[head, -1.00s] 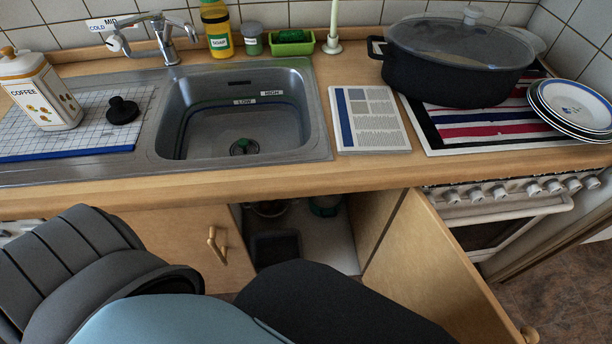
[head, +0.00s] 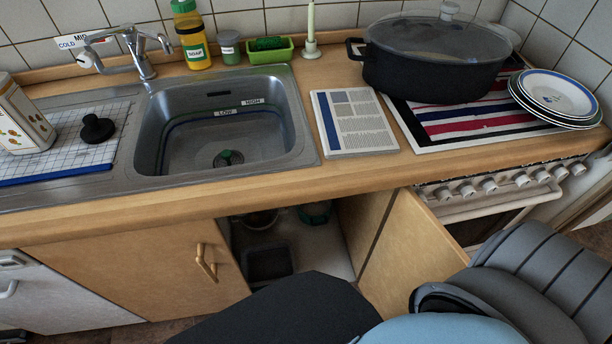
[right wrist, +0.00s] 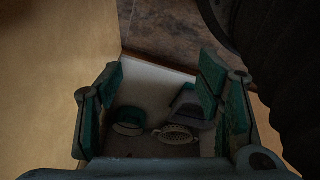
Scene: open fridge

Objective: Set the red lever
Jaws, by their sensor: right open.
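In the head view the chrome tap (head: 137,55) stands behind the sink (head: 225,135). Its white-tipped handle is at the left, beside a label strip (head: 100,40) reading COLD and MID. In the right wrist view my right gripper (right wrist: 160,90) is open, with green-padded fingers apart and nothing between them. It faces a low cupboard interior (right wrist: 155,82). In the head view neither gripper's fingers show; only arm links cover the bottom. My left gripper is out of view.
The cupboard under the sink is open, its right door (head: 395,255) swung out. Inside are a dark bin (head: 268,264) and a green item (head: 315,212). A black pot (head: 432,75), stacked plates (head: 555,92) and a printed sheet (head: 352,122) occupy the counter.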

